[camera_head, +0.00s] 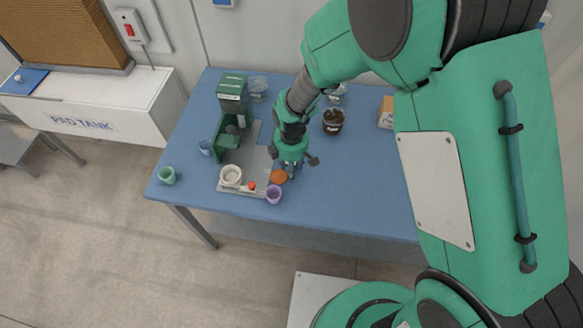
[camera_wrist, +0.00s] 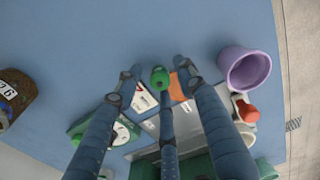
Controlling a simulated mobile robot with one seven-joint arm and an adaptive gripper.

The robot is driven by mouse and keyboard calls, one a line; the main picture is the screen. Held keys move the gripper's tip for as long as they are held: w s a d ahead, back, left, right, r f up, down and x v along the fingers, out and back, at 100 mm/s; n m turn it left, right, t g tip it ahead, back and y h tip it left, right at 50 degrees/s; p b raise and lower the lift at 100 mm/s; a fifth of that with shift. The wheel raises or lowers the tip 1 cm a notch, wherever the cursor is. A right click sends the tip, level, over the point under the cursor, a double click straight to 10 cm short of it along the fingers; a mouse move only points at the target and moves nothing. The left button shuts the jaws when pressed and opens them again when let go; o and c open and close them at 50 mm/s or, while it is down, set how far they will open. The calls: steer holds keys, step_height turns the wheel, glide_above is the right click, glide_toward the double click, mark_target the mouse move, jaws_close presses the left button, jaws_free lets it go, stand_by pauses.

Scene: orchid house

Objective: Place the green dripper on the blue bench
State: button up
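The green dripper (camera_wrist: 160,77) shows in the wrist view as a small rounded green piece between my fingertips, just beyond the tip of the middle finger. My gripper (camera_wrist: 161,80) has its fingers spread, with gaps between the two outer fingers and the green piece. Whether the middle finger touches it I cannot tell. In the head view my gripper (camera_head: 291,166) is low over the front middle of the blue bench (camera_head: 350,195), beside an orange-brown dish (camera_head: 279,177). The dripper cannot be made out there.
A green cup (camera_head: 167,176) is at the left corner. A dark jar (camera_head: 333,121) stands behind. The bench's front right is clear.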

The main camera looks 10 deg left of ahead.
step_height(320, 180, up, 12)
steer(key=p, duration=0.2)
steer(key=shift+r, duration=0.15)
stand_by(0.6)
stand_by(0.5)
